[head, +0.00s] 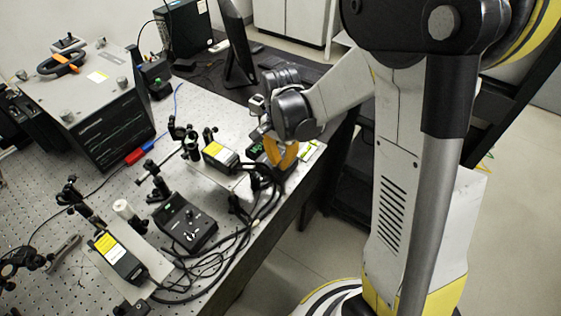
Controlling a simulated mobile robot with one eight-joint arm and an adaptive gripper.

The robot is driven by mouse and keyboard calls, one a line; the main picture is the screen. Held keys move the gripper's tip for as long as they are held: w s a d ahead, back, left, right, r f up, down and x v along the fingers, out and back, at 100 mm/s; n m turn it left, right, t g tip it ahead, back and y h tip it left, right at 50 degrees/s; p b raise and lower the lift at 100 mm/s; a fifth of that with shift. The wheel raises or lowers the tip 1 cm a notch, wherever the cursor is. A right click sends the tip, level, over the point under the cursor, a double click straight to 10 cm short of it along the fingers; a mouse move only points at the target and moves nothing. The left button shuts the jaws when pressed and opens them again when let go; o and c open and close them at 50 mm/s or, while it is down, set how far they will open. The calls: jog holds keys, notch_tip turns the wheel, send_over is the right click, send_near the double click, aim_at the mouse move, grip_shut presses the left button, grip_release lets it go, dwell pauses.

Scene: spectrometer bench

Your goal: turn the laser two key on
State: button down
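Two laser heads with yellow labels sit on the perforated bench, a nearer one (120,258) and a farther one (220,155). A black control box (185,224) with small knobs stands between them. A second dark box with a green-lit face (257,149) is beside the farther laser head, partly hidden by my gripper. My gripper (280,156), with orange-yellow finger parts, points down over this second box. I cannot tell whether it touches the box or whether its fingers are open. No key can be made out, and which laser is number two is not readable.
Black cables (240,235) run loosely along the bench's front edge. Optical posts (158,178) stand among the lasers. A large grey instrument (95,105) stands at the back left. A dark monitor (238,45) is behind my arm. Floor (290,262) shows beyond the bench edge.

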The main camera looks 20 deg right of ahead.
dwell(0.5)
jog(key=c, duration=1.6)
grip_release()
notch_tip(320, 180, up, 12)
jog(key=s+a+n+t+b, duration=0.1)
jog(key=s+n+t+b, duration=0.2)
jog(key=s+n+t, duration=0.4)
jog(key=s+n, duration=0.4)
jog(key=s, duration=0.1)
jog(key=shift+s+a+r, duration=0.25)
jog(key=shift+s+r, duration=0.1)
jog(key=shift+s, duration=0.05)
